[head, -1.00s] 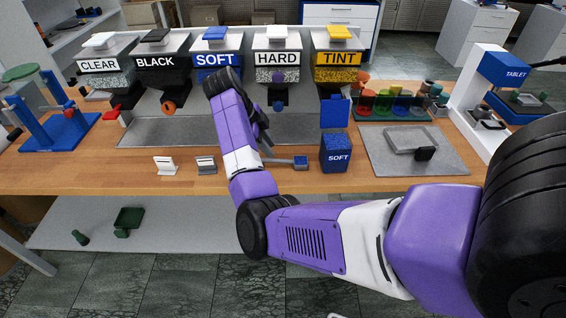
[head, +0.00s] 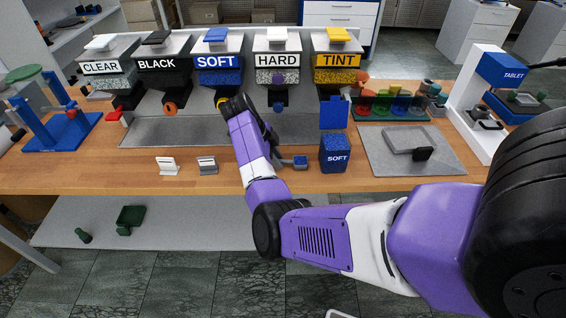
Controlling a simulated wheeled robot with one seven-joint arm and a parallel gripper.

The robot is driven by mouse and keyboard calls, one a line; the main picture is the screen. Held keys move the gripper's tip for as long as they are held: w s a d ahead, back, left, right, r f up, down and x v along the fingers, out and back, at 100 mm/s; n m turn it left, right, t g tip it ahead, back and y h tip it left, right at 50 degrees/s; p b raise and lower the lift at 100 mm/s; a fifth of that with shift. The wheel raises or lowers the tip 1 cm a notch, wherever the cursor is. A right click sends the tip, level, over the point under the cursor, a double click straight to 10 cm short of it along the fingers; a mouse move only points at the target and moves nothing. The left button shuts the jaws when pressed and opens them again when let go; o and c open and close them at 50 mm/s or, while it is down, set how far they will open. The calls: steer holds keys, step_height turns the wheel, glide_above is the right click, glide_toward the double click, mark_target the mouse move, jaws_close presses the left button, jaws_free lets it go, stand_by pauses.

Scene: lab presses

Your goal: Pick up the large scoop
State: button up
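A small blue scoop-like item (head: 300,161) lies on the wooden bench, left of the blue SOFT box (head: 334,155). Its grey handle runs left towards my arm and is partly hidden. I cannot tell for sure whether it is the large scoop. My gripper (head: 275,147) is mostly hidden behind my purple and white forearm; only dark parts show at the forearm's right edge, close to the handle. I cannot see its fingertips, whether they touch the handle, or whether they are open.
Dispensers marked CLEAR, BLACK, SOFT (head: 218,63), HARD and TINT stand along the back. A white holder (head: 167,166) and a grey holder (head: 207,165) stand at the front left. A grey tray (head: 408,150) and a TABLET press (head: 490,100) are at the right.

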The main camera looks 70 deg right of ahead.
steer(key=shift+c, duration=0.3)
jaws_close()
stand_by(1.1)
